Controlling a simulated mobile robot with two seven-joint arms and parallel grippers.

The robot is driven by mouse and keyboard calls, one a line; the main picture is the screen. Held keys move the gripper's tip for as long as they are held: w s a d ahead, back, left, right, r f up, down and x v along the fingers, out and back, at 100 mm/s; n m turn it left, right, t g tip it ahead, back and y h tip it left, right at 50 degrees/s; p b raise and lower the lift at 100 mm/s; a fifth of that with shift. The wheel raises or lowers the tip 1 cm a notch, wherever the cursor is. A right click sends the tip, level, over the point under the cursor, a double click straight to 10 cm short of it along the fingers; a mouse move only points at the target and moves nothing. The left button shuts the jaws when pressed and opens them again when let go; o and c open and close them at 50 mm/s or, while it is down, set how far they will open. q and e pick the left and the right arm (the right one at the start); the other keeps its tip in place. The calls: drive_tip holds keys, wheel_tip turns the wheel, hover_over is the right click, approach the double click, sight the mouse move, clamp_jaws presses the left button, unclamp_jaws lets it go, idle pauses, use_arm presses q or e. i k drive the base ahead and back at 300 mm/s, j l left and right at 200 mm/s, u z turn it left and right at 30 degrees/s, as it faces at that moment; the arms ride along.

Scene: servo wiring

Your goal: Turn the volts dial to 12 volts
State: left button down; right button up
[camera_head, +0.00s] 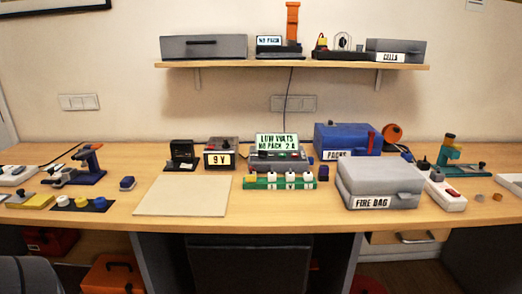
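A small grey box with a lit label reading "9 V" (219,160) stands at the back middle of the table. A small red part shows on its top; I cannot tell clearly which part is the volts dial. To its right a dark device (279,162) carries a lit screen (277,142) reading "LOW VOLTS NO PACK 2 A". Neither of my grippers shows in this view.
A bare beige mat (183,195) lies in front of the 9 V box. A green strip with white blocks (279,181) lies in front of the screen device. A grey "FIRE BAG" box (380,177) and a blue "PACKS" box (346,139) stand to the right. A shelf (290,65) hangs above.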

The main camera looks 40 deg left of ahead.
sight(226, 145)
drive_tip(key=u, duration=1.55)
